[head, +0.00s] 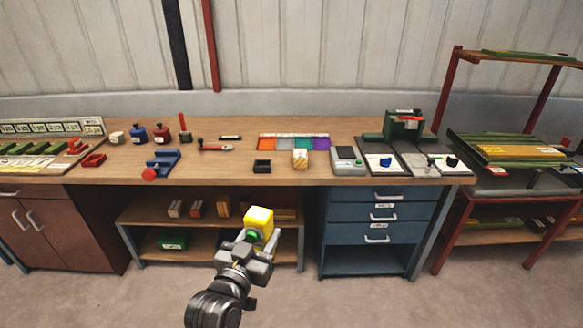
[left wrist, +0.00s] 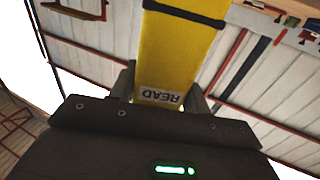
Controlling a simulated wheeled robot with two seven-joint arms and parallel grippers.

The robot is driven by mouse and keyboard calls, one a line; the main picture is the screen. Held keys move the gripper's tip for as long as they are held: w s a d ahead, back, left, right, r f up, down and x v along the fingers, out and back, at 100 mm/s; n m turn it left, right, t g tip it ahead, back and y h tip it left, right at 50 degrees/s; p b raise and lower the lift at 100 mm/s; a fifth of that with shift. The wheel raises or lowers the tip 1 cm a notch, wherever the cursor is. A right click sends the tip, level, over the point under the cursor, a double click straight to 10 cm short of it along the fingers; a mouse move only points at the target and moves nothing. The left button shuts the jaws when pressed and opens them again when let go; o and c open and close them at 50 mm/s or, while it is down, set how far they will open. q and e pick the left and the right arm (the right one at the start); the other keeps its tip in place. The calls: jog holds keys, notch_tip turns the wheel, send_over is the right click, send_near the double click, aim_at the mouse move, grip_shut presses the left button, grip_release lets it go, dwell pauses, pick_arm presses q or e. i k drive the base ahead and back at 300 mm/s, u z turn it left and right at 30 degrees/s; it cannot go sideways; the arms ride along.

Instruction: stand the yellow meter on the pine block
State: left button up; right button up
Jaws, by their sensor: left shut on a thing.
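The yellow meter (head: 260,221) is held in my left gripper (head: 255,240), in front of the bench and below its top edge. In the left wrist view, the meter (left wrist: 178,55) stands out between the two fingers (left wrist: 162,88); it has a dark band and a label reading READ, seen upside down. A pale wooden block with yellowish sides (head: 300,160), which looks like the pine block, sits on the bench top near the front edge, to the right of and beyond the gripper. Its top looks bare. My right gripper is not in view.
A small black tray (head: 262,166) is left of the block, and a grey device (head: 347,160) is close on its right. Coloured mats (head: 318,143) lie behind it. A blue clamp-like tool (head: 163,163) lies further left. The bench front edge (head: 230,183) lies between gripper and block.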

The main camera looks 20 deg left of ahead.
aim_at(301, 155)
jog(key=z, duration=0.55)
jog(key=i, duration=1.65)
jog(key=u, duration=0.55)
